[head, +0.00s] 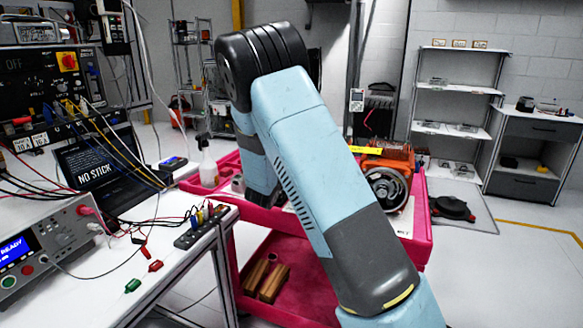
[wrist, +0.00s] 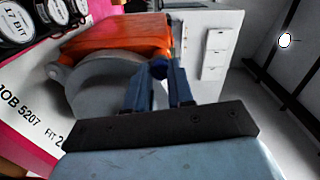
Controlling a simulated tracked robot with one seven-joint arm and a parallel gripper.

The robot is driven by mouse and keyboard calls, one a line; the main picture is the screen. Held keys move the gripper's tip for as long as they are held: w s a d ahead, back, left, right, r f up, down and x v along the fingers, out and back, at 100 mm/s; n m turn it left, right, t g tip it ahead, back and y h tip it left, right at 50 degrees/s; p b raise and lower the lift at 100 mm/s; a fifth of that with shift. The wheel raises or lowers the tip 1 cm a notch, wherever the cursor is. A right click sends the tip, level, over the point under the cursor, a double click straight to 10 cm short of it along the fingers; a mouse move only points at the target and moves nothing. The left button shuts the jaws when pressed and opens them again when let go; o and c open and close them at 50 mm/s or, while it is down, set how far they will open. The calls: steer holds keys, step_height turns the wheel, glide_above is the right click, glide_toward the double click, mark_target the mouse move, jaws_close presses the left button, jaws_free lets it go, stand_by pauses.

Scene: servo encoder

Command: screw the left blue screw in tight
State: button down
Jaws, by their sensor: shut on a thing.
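In the wrist view my gripper (wrist: 160,76) has its two blue fingers around a small dark blue round head, the blue screw (wrist: 158,67). The fingers are shut on it. The screw sits at the edge of a grey round housing (wrist: 95,85) with an orange body (wrist: 115,38) behind it. The screw's shaft and its seat are hidden by the fingers, so I cannot tell how deep it is. In the head view my arm hides the gripper and the screw; an orange motor (head: 387,160) with a dark wheel shows to the right of the arm.
White dials marked "17 BIT" (wrist: 18,22) lie at the wrist view's upper left. A white bench (head: 110,265) with instruments and cables stands close on the left.

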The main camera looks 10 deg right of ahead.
steer(key=m, duration=1.2)
steer(key=shift+s+f+m, duration=0.1)
steer(key=shift+m, duration=0.3)
stand_by(0.3)
steer(key=c, duration=1)
jaws_free()
steer(key=shift+o, duration=0.2)
steer(key=v, duration=1.3)
steer(key=shift+s+a, duration=0.25)
steer(key=shift+a, duration=0.05)
